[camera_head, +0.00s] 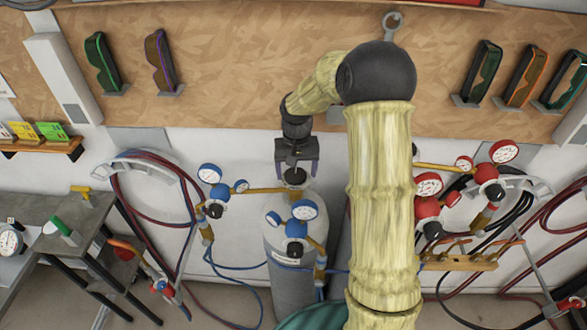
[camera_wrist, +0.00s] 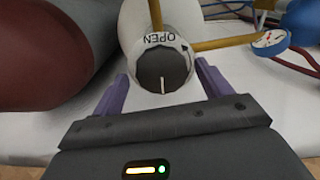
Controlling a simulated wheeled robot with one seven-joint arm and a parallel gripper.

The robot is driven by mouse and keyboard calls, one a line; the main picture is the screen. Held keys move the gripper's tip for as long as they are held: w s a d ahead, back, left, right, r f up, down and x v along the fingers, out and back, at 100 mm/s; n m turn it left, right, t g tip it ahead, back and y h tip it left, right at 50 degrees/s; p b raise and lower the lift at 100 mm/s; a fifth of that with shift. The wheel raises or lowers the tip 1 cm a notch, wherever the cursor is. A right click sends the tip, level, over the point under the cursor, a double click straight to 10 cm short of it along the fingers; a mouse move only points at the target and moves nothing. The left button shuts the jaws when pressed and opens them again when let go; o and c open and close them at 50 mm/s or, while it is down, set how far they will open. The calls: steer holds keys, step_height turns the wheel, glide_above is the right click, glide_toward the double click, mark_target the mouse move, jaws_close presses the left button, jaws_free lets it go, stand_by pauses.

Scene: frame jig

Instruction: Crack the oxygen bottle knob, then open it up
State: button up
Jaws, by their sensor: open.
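The oxygen bottle (camera_head: 288,262) is a grey cylinder standing upright at the lower middle of the head view, with a regulator and blue gauges in front of it. Its knob (camera_wrist: 164,69) is dark and ribbed with a white pointer line, under a white ring marked OPEN with an arrow. In the head view the knob (camera_head: 295,177) shows small and dark on top, just below the jaws. My gripper (camera_wrist: 163,88) is open, its two purple fingers either side of the knob in the wrist view. I cannot tell whether the fingers touch it.
A blue gauge regulator (camera_head: 216,197) is left of the bottle; red gauges (camera_head: 428,184) are to the right. Brass pipes leave the valve beside the knob. A dark red cylinder (camera_wrist: 50,50) lies close at left in the wrist view. Hoses hang on both sides.

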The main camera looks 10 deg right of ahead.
steer(key=shift+a, duration=0.1)
steer(key=c, duration=1)
steer(key=shift+a, duration=0.25)
steer(key=shift+w+d, duration=0.1)
steer(key=shift+d, duration=0.1)
steer(key=shift+a+r, duration=0.1)
steer(key=shift+a, duration=0.05)
steer(key=shift+w+n, duration=0.1)
steer(key=shift+n, duration=0.8)
steer(key=n, duration=0.3)
steer(key=shift+d, duration=0.25)
steer(key=shift+n+p, duration=0.35)
steer(key=shift+n, duration=0.15)
